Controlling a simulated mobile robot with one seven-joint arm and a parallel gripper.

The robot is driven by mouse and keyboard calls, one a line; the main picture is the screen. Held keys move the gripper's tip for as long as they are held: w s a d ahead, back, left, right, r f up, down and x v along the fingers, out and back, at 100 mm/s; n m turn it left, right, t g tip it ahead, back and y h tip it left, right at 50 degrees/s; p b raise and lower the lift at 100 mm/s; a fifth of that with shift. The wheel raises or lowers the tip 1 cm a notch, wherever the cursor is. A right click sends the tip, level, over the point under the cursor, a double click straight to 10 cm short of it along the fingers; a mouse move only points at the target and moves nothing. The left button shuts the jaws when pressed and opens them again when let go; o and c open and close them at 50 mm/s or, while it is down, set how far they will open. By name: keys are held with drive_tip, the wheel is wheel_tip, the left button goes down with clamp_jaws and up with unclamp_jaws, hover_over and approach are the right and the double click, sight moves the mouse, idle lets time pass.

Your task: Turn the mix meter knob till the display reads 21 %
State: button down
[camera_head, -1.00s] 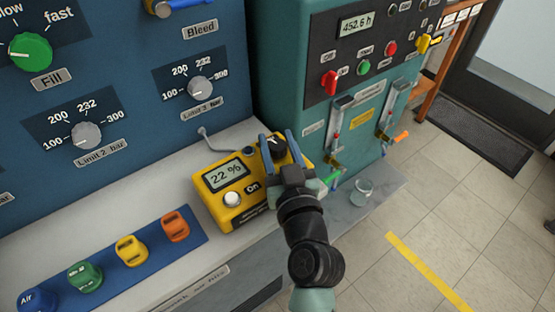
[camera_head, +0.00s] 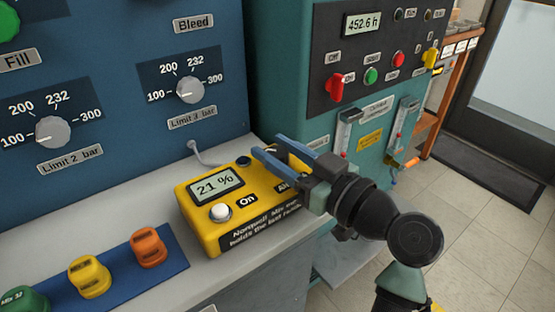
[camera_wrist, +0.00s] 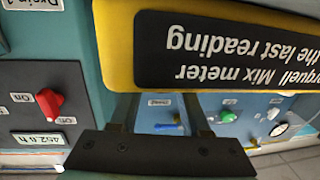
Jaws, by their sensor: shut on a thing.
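The yellow mix meter (camera_head: 205,236) sits on the grey bench, and its display (camera_head: 215,187) reads 21 %. A white button (camera_head: 220,212) beside the "On" label is on its top. My gripper (camera_head: 268,146) is at the meter's far right corner, its blue fingers shut on the black knob (camera_head: 271,150). The fingers hide most of the knob. In the wrist view, the meter's labelled side (camera_wrist: 235,50) appears upside down and covers the fingertips and knob.
Coloured knobs, including an orange one (camera_head: 149,247) and a yellow one (camera_head: 88,276), stand on a blue strip left of the meter. The blue panel (camera_head: 120,25) rises behind. A teal cabinet (camera_head: 285,60) with switches and flow tubes stands close behind my gripper.

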idle(0.4)
drive_tip(key=shift+c, duration=1.9)
unclamp_jaws()
drive_tip(key=p+v, duration=0.1)
drive_tip(key=v, duration=1.2)
drive_tip(key=shift+w+p, duration=0.15)
drive_tip(key=shift+p, duration=0.2)
drive_tip(key=shift+d, duration=0.15)
